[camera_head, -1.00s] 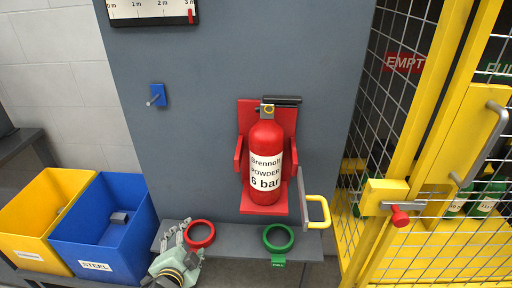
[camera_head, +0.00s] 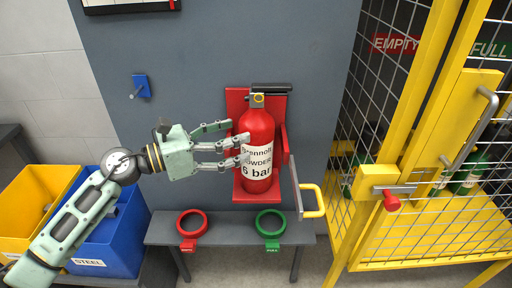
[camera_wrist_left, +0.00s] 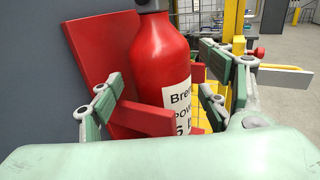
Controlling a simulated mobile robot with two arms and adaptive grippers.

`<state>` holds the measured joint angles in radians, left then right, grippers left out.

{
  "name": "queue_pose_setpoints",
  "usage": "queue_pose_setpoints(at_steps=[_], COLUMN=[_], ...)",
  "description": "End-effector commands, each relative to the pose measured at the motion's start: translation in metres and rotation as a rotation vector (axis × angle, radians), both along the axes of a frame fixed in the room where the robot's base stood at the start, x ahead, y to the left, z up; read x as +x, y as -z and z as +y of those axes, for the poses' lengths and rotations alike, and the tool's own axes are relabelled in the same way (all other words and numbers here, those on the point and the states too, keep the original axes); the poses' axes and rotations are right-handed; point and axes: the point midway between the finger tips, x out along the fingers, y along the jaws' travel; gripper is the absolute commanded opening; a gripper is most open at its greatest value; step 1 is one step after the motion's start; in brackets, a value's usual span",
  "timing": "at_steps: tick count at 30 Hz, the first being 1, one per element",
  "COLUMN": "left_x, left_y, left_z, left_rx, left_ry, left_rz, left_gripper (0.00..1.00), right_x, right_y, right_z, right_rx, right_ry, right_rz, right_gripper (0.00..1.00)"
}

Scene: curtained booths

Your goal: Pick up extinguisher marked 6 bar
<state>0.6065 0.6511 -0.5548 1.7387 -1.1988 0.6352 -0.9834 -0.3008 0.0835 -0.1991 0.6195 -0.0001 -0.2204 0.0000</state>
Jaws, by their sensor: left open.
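The red extinguisher (camera_head: 257,128) has a white label reading "POWDER 6 bar" and stands upright in a red wall bracket (camera_head: 238,104). My left gripper (camera_head: 236,147) is open at the extinguisher's left side, its fingers pointing right at label height. In the left wrist view, the extinguisher (camera_wrist_left: 160,65) stands between the spread fingers, with the bracket (camera_wrist_left: 95,50) behind it. Part of the label is hidden by my fingers and palm. I cannot tell whether any finger touches the cylinder. My right gripper is in neither current view.
A grey bench (camera_head: 231,231) below bears a red ring (camera_head: 192,223) and a green ring (camera_head: 270,223). A yellow mesh cage (camera_head: 420,150) is at right; yellow (camera_head: 32,200) and blue (camera_head: 128,238) bins are at left.

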Motion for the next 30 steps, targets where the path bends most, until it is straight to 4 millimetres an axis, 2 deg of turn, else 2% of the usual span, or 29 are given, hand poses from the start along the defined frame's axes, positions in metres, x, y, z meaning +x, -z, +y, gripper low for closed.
queue_pose_setpoints(at_steps=[9, 13, 22, 30], left_x=[0.017, 0.025, 0.028, 0.028], left_y=[-0.002, 0.0, 0.004, 0.004], left_z=[-0.039, -0.054, -0.059, -0.059], left_rx=[-0.008, -0.008, -0.006, -0.008], left_ry=[0.001, 0.0, -0.002, -0.002], left_rz=[0.006, 0.003, 0.004, 0.004], left_gripper=[0.7, 0.7, 0.7, 0.48], right_x=[0.001, 0.001, 0.001, 0.001], right_y=[-0.027, -0.032, -0.032, -0.032], right_z=[0.003, 0.006, 0.006, 0.006], right_rx=[0.005, 0.007, 0.008, 0.007], right_ry=[0.001, 0.001, 0.001, 0.0], right_rz=[-0.002, -0.003, -0.002, -0.003], right_gripper=[0.28, 0.28, 0.28, 0.28])
